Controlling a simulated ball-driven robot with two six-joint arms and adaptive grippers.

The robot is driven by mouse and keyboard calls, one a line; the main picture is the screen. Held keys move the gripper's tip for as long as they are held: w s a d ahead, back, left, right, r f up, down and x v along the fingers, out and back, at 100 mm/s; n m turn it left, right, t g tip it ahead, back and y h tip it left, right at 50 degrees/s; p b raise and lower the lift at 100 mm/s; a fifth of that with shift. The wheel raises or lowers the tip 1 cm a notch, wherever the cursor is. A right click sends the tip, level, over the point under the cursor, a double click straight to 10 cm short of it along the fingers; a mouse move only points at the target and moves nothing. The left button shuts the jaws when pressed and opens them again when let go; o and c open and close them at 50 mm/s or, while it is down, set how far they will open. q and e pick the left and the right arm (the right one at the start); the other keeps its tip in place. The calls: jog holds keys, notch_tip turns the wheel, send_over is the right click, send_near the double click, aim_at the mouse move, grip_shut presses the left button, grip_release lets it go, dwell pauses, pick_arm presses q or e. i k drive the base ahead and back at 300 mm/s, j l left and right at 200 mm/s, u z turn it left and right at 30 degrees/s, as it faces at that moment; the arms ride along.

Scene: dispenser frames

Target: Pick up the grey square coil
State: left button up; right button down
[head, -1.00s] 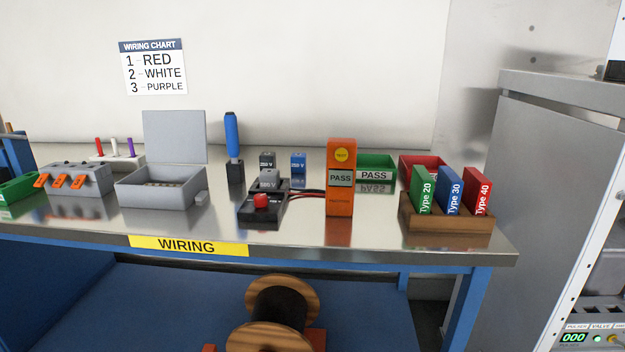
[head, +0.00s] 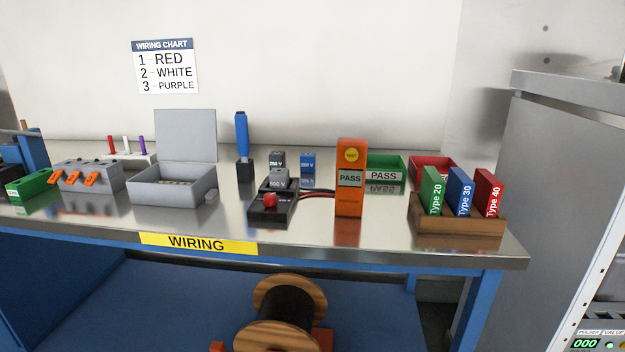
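A small grey square block (head: 279,179), which looks like the grey coil, sits in a black test fixture (head: 259,215) with a red knob (head: 270,200) on the metal workbench. Its label is too small to read surely. A darker grey block (head: 277,159) stands just behind it, and a blue block (head: 308,165) stands to the right of that. Neither of my grippers is in view.
An orange tester (head: 349,208) showing PASS stands right of the fixture, joined by leads. A grey open-lidded box (head: 172,191) and blue-handled tool (head: 242,135) are left. A wooden rack (head: 458,227), green bin (head: 384,171) and red bin (head: 432,163) are right.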

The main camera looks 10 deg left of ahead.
aim_at(279, 178)
jog(key=i+j, duration=0.1)
jog(key=j, duration=0.3)
jog(key=i+j, duration=0.1)
jog(key=j, duration=0.35)
jog(key=i+j, duration=0.1)
jog(key=j, duration=0.3)
jog(key=i+j, duration=0.1)
jog(key=j, duration=0.3)
